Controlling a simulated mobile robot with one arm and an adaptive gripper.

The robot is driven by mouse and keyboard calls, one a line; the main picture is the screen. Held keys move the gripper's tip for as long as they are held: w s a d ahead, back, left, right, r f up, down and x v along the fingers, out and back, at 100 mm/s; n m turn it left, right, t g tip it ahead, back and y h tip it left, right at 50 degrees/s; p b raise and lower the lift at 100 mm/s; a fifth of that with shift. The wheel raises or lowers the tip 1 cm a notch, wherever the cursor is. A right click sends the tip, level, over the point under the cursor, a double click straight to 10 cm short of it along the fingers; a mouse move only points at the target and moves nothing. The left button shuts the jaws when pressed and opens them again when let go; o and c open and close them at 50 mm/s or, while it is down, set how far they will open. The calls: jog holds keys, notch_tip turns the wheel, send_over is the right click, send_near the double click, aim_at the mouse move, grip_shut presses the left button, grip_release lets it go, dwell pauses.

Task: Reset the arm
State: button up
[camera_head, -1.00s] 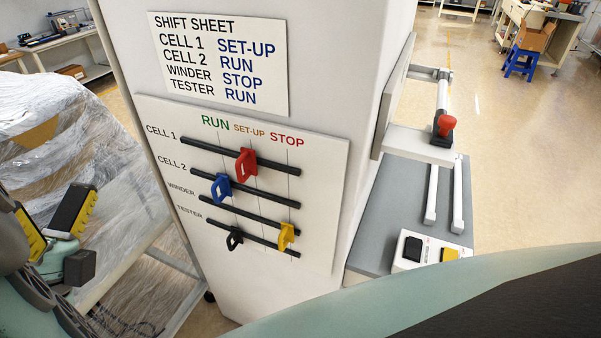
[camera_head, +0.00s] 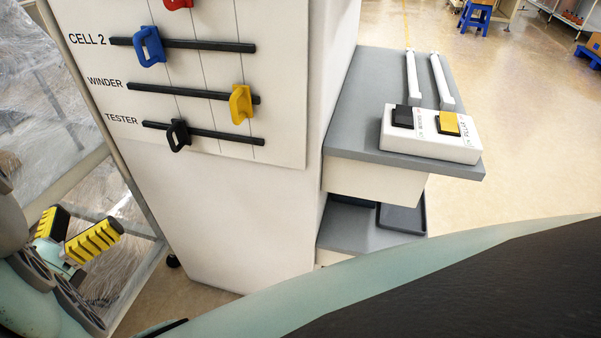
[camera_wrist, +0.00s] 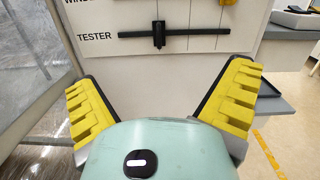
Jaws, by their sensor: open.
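My gripper (camera_head: 77,232) is at the lower left in the head view, its yellow-padded jaws apart and empty. In the wrist view my gripper (camera_wrist: 160,105) is spread open in front of the panel, below the TESTER rail (camera_wrist: 190,32), touching nothing. The black tester slider (camera_head: 178,135) sits at the left line of its rail and also shows in the wrist view (camera_wrist: 159,35). The yellow winder slider (camera_head: 241,104) is at the right line. The blue Cell 2 slider (camera_head: 150,46) is at the left line. The red slider (camera_head: 178,3) is mostly cut off at the top edge.
A grey bench (camera_head: 348,140) right of the white cabinet (camera_head: 225,215) carries a box (camera_head: 432,146) with black and yellow buttons, and two white rails. A dark tray (camera_head: 403,215) lies on its lower shelf. A plastic-wrapped frame (camera_head: 75,110) stands left. Open floor lies right.

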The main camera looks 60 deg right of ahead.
jog(key=w+d+f+p, duration=0.1)
jog(key=d, duration=0.3)
jog(key=w+d+f+m+p, duration=0.1)
jog(key=w+d+f, duration=0.1)
jog(key=d, duration=0.3)
jog(key=shift+w+d+f+y, duration=0.15)
jog(key=shift+w+f+y, duration=0.1)
jog(key=shift+w+y, duration=0.05)
dwell(0.6)
jog(key=b+v, duration=0.3)
jog(key=v, duration=0.7)
